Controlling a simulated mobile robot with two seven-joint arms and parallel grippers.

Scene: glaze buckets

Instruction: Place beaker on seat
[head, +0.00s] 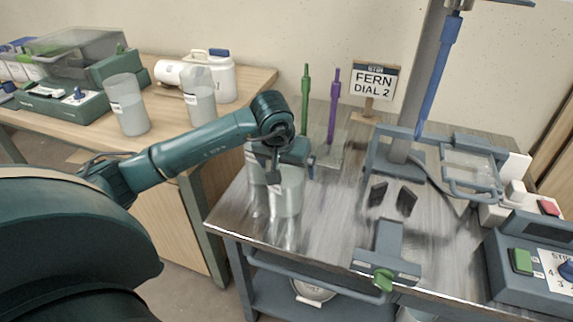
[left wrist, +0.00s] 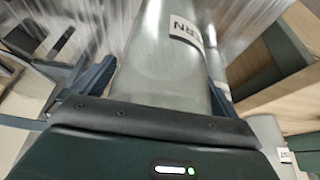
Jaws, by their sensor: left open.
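A clear grey beaker (head: 286,196) stands on the metal table near its left edge. A second beaker (head: 256,172) is close behind it, partly hidden. My left gripper (head: 285,158) is at the front beaker's upper part. In the left wrist view a labelled beaker (left wrist: 160,62) stands between the open fingers; its label is upside down and partly cut off. I cannot tell whether the fingers touch it. Which part is the seat is unclear; a grey stand with a column (head: 402,125), two dark pads (head: 392,198) and a grey front clamp (head: 378,252) are right of the beakers.
Green (head: 306,90) and purple (head: 333,105) rods stand behind the beakers, near a FERN DIAL 2 sign (head: 374,82). A control box (head: 530,262) is at right. The wooden bench (head: 160,140) holds two more beakers and a white jug (head: 212,78). Metal between beakers and pads is clear.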

